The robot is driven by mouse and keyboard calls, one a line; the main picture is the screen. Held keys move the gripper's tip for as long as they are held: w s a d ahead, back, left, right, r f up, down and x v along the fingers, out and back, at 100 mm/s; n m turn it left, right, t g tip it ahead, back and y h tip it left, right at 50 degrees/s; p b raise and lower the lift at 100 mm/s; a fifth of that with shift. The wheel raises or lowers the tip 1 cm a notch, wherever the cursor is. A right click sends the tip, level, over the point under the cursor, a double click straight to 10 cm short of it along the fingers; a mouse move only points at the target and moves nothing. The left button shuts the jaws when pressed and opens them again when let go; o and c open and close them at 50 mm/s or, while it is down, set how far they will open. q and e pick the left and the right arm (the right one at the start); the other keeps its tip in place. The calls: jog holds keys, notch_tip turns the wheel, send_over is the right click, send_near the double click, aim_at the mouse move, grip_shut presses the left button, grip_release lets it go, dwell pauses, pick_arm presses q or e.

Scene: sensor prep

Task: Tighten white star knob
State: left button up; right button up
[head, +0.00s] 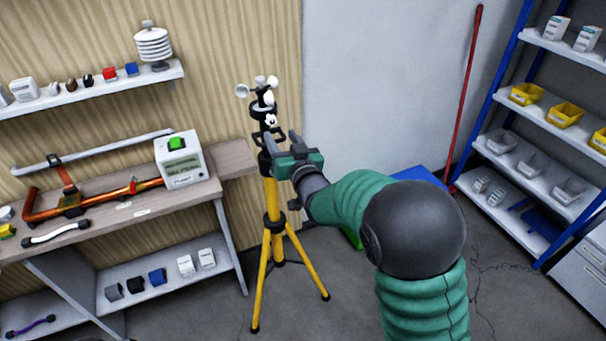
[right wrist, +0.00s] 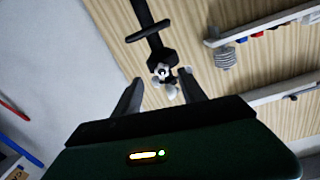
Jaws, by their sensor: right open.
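The white star knob (head: 270,119) is on the black head of the yellow tripod (head: 273,205), below the white-cupped anemometer (head: 258,86). In the right wrist view the star knob (right wrist: 162,73) appears between the fingertips, with a white part just below it. My right gripper (head: 282,139) is open, with its fingers pointing up toward the tripod head, just below the knob in the head view. Both fingers also show in the right wrist view (right wrist: 160,86), one on each side of the knob, and no grip on it is visible. My left gripper is out of view.
A wooden bench (head: 120,212) with a white box meter (head: 181,160) and an orange pipe stands left of the tripod. A wall shelf (head: 95,92) holds small parts. Blue-framed shelving (head: 540,120) and a red pole (head: 465,95) stand at right.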

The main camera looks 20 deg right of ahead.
jog(key=s+b, duration=0.1)
jog(key=s, duration=1.2)
jog(key=shift+f+b, duration=0.15)
jog(key=shift+b, duration=0.2)
jog(key=shift+a, duration=0.1)
jog(key=shift+s, duration=0.1)
dwell(0.3)
